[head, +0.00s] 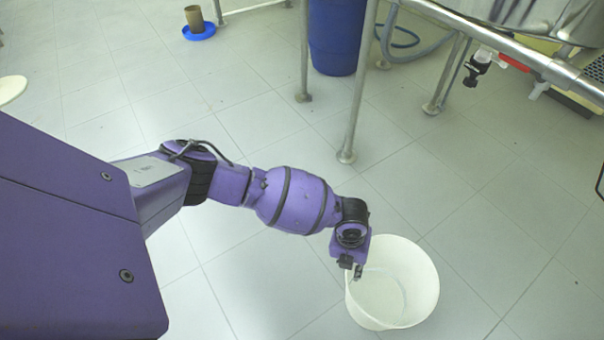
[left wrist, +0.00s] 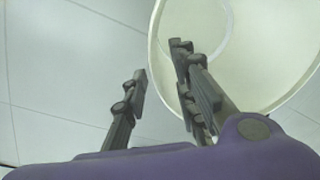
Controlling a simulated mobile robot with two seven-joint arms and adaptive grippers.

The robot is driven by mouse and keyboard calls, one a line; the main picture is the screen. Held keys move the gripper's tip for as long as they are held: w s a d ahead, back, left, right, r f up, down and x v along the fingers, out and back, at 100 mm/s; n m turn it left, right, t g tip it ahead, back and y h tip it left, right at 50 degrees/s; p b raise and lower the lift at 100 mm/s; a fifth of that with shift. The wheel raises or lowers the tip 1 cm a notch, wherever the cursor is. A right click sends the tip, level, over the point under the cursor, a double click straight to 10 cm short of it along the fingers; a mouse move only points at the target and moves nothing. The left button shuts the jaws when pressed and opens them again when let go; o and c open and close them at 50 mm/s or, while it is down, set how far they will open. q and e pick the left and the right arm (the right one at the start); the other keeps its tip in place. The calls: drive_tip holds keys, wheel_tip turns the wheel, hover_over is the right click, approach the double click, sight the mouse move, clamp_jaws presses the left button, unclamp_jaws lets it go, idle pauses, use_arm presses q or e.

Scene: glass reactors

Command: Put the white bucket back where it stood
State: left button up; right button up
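The white bucket (head: 408,285) is at the lower right of the head view, upright, with its open top facing up. It looks empty. My left gripper (head: 351,268) points down at the bucket's left rim. In the left wrist view the bucket (left wrist: 270,50) fills the upper right. There the fingers of my left gripper (left wrist: 162,80) are apart, one outside the bucket's rim and one over its inside, with a gap between them. I cannot tell whether either finger touches the rim. My right gripper is not in view.
A metal frame's leg (head: 355,110) stands on the tiled floor behind the bucket. A blue barrel (head: 336,35) stands at the back, with a blue hose (head: 408,50) beside it. A blue dish (head: 199,31) with a brown cylinder is at the far left.

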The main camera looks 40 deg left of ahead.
use_arm(q)
wheel_tip(320, 180, up, 4)
drive_tip(key=shift+w+a+f+p, duration=0.1)
drive_tip(key=shift+a+p, duration=0.05)
drive_tip(key=shift+p, duration=0.35)
drive_tip(key=shift+s+f, duration=0.15)
drive_tip(key=shift+s, duration=0.05)
idle(1.0)
